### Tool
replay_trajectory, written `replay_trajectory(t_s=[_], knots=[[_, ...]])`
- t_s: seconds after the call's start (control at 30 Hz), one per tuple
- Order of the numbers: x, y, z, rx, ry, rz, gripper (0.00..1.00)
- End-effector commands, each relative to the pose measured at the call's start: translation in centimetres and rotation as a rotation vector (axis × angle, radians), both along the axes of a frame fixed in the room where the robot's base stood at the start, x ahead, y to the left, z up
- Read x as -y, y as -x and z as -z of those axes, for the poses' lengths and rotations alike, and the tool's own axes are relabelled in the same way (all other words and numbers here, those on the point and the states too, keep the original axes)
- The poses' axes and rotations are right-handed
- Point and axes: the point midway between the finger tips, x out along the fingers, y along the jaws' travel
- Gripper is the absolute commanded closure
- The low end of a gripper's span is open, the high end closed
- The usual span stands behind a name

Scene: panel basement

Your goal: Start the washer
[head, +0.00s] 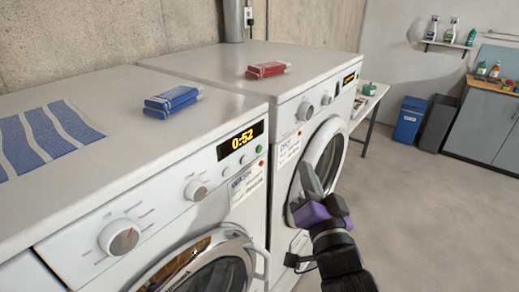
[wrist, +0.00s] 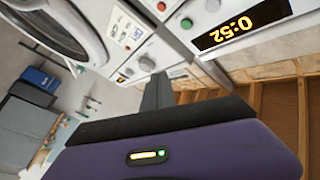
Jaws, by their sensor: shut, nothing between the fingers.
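The washer, labelled WASH (head: 245,184), is the near white machine at the left. Its lit display (head: 240,140) reads 0:52 and also shows upside down in the wrist view (wrist: 240,25). A green button (head: 259,149) sits below the display's right end; a green button is beside the display in the wrist view (wrist: 186,23). Two knobs are on the washer panel, one large (head: 119,238) and one small (head: 196,190). The round door (head: 205,268) is partly cut off. My gripper (head: 309,180) is shut and empty, right of the washer panel, in front of the dryer.
The dryer (head: 225,62) stands beside the washer, with its round door (head: 325,155) behind my gripper. Blue boxes (head: 173,101) and red boxes (head: 267,70) lie on the tops. A blue bin (head: 410,119) and grey cabinet (head: 484,125) stand farther back. The floor at right is clear.

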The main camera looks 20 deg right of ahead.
Motion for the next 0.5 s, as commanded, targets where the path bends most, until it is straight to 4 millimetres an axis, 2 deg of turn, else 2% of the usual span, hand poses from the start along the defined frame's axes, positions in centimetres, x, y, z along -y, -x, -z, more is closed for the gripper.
replay_trajectory(t_s=[0.27, 0.5], knots=[[-0.7, -0.9, 0.1, 0.002, 0.002, -0.002, 1.00], [-2.5, -3.4, 0.1, 0.002, 0.002, -0.003, 1.00]])
